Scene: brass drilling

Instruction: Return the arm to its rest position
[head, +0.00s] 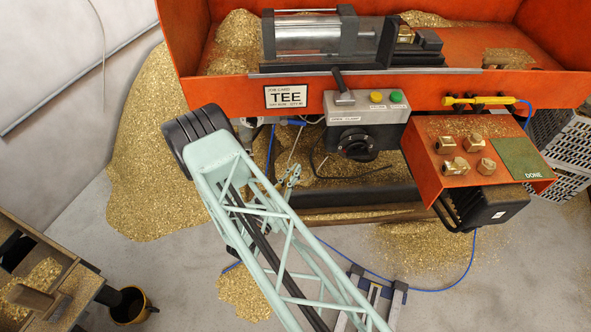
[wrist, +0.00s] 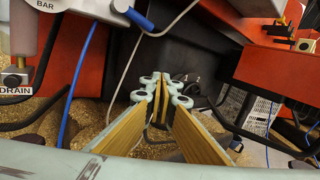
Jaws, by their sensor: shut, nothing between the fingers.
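My pale green lattice arm (head: 275,235) reaches up from the bottom of the head view, in front of the orange machine. My gripper (head: 292,172) shows small and partly hidden beyond the arm, low in front of the machine's dark lower part. In the wrist view my gripper (wrist: 160,82) has its fingers together at the tips, with wood-coloured pads and nothing between them. It touches no workpiece that I can see.
The orange machine (head: 230,88) has a control box (head: 366,105) with a lever and buttons. Several brass fittings (head: 478,147) sit on an orange shelf beside the green DONE area (head: 520,158). Hoses and a blue cable (wrist: 88,70) hang near my gripper. Brass chips (head: 150,150) cover much floor.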

